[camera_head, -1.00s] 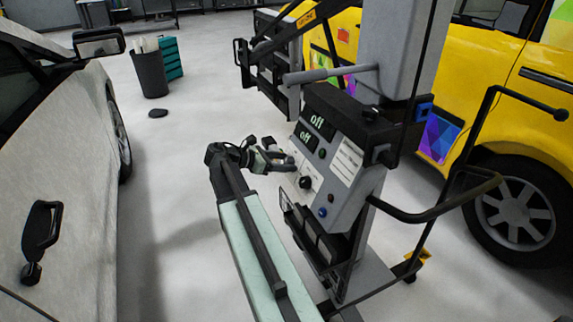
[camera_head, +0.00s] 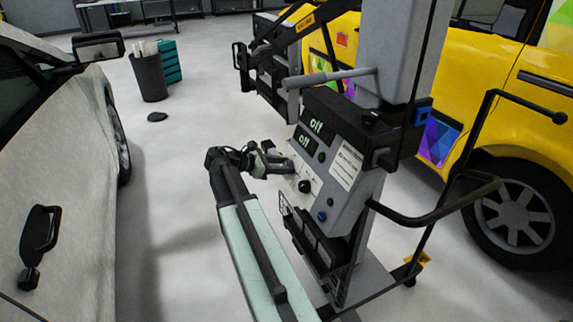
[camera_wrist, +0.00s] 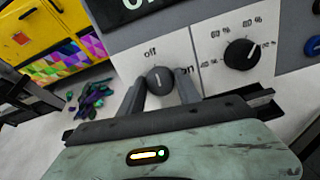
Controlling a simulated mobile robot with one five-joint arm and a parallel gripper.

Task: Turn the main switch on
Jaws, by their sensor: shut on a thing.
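The main switch (camera_wrist: 159,80) is a round dark knob on the light panel, between the printed labels "off" and "on". In the wrist view my gripper (camera_wrist: 160,92) has one finger on each side of this knob and is shut on it. The knob's pointer mark is too small to read surely. In the head view my gripper (camera_head: 280,163) reaches the left side of the control box (camera_head: 335,170) and covers the switch. Two displays on the box, an upper one (camera_head: 317,125) and a lower one (camera_head: 306,143), both read "off".
A second knob (camera_wrist: 241,54) with percent marks sits right of the switch. A black handle bar (camera_head: 430,213) sticks out from the machine. A yellow vehicle (camera_head: 490,110) stands behind it, a grey car (camera_head: 60,170) at left. The floor between has free room.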

